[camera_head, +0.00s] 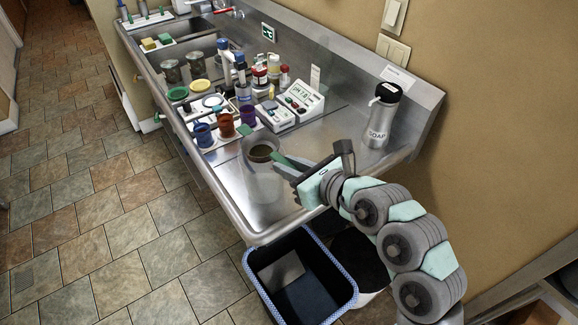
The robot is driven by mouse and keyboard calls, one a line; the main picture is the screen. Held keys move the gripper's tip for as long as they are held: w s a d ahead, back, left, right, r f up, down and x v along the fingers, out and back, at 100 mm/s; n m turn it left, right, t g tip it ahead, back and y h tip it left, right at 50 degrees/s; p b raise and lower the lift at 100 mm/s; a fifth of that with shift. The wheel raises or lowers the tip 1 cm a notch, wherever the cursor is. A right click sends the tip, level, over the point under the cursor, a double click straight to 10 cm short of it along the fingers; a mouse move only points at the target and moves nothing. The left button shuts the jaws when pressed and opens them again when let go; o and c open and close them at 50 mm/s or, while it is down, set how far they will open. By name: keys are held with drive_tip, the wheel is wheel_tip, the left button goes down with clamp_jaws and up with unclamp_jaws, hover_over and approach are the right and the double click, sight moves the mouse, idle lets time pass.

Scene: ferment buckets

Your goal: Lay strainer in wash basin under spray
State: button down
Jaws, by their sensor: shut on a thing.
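My gripper (276,161) reaches in from the right over the near part of the steel counter. It is shut on a small round grey strainer (250,143), which has a dark brown inside and appears to be held above the counter. The exact grip point is small and partly hidden by the fingers. The wash basin (160,74) is sunk into the counter at the far left end, well away from my gripper. A faucet with a red handle (229,13) is at the wall behind it; a spray head is too small to make out.
A soap bottle (382,115) stands at the right by the wall. A dark bin (300,285) is below the near edge.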

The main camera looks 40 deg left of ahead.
drive_tip(key=shift+f+b, duration=1.2)
drive_tip(key=shift+b, duration=0.15)
idle(1.1)
drive_tip(key=shift+f+b, duration=0.5)
drive_tip(key=shift+b, duration=0.65)
idle(1.1)
drive_tip(key=c, duration=1.2)
unclamp_jaws()
drive_tip(key=shift+o, duration=0.2)
drive_tip(key=o, duration=0.5)
drive_tip(key=shift+r, duration=0.1)
drive_tip(key=shift+r+p, duration=0.9)
drive_tip(key=shift+r, duration=2.55)
